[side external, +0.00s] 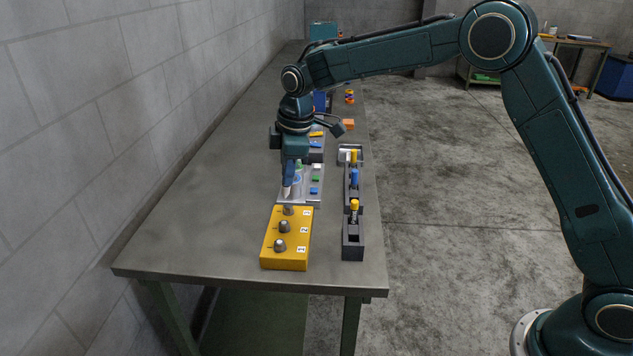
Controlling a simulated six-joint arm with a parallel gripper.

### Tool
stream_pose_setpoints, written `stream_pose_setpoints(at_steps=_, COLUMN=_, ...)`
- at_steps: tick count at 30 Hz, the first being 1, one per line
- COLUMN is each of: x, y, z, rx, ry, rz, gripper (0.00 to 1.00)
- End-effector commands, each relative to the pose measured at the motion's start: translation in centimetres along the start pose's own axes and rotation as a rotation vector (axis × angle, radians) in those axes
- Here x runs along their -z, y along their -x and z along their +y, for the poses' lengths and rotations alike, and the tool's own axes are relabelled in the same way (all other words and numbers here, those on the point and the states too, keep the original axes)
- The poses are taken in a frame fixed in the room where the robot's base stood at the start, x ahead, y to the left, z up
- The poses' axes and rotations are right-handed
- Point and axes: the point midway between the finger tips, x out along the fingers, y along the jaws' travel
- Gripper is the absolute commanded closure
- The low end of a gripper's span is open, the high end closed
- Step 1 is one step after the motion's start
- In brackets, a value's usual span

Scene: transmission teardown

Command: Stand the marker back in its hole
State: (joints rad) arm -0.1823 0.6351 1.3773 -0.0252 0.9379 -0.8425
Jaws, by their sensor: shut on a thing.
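My gripper (288,188) points down over the near left part of a light grey plate (313,200) on the bench. It is shut on a small, pale, upright piece that shows just below the fingertips, probably the marker (286,192). Most of that piece is hidden by the fingers, and I cannot tell whether its lower end touches the plate. I cannot tell which hole is the marker's.
A yellow box (287,258) with several grey knobs stands just in front of the gripper. A blue piece (355,178) stands in a holder farther back. An orange block (348,124) lies beyond. The bench (190,215) is bare on the left, towards the wall.

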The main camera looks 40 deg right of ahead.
Motion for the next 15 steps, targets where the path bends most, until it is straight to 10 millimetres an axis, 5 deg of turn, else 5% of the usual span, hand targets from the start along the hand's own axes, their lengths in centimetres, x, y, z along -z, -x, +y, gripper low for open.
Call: stream_pose_setpoints(at_steps=15, x=-8.3, y=7.1, z=-2.5, rx=0.082, ry=-0.002, rz=-0.093, gripper=1.00)
